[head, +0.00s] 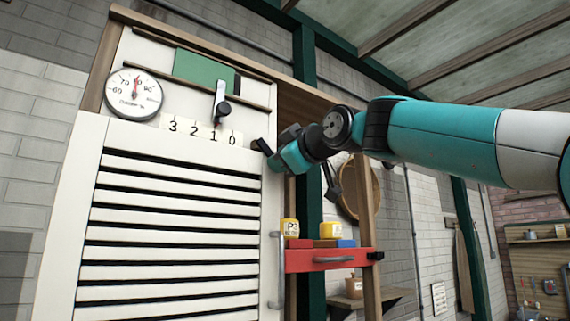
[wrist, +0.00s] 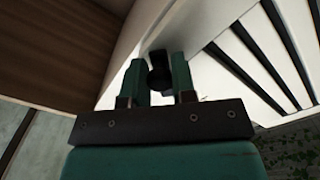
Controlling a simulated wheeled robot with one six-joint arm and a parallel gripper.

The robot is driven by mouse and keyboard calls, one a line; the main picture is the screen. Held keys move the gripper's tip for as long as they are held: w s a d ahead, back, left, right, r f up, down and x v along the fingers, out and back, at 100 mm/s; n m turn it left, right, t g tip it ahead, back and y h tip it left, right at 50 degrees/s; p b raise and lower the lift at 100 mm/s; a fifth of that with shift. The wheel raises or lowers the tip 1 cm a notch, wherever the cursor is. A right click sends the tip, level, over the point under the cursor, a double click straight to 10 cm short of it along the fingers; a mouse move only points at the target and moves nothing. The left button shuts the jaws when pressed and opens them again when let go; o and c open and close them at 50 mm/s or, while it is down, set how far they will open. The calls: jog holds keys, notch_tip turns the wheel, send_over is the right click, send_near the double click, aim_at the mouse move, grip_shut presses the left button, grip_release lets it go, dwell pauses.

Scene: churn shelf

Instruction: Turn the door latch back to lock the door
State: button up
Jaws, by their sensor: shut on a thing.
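The white slatted door (head: 92,225) fills the left of the head view, with a vertical bar handle (head: 277,270) on its right edge. The dark door latch (head: 262,146) sits by the door's upper right corner, and part of it is hidden by my gripper. My gripper (head: 273,157) reaches it from the right. In the wrist view, both teal fingers of my gripper (wrist: 158,85) are closed around the dark latch knob (wrist: 157,58), against the white panel. I cannot tell the latch's exact angle.
Above the door are a round dial gauge (head: 133,95), a green panel (head: 203,69) and a black-knobbed slider (head: 222,106) over a number strip.

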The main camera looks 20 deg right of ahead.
aim_at(259, 166)
jog(key=m, duration=0.1)
jog(key=a+f+m+b, duration=0.1)
jog(key=m, duration=0.2)
jog(key=shift+s+a+f+m+b, duration=0.2)
jog(key=shift+a+m+b, duration=0.1)
jog(key=shift+b, duration=0.1)
jog(key=shift+s+a+f+m+b, duration=0.15)
jog(key=shift+a+m, duration=0.15)
jog(key=shift+m, duration=0.5)
jog(key=shift+s+a+r+m+b, duration=0.1)
jog(key=shift+a+m+b, duration=0.15)
jog(key=shift+m, duration=0.55)
jog(key=shift+s+a+f+m+b, duration=0.1)
jog(key=shift+a+m, duration=0.25)
jog(key=shift+m, duration=0.45)
jog(key=o, duration=0.9)
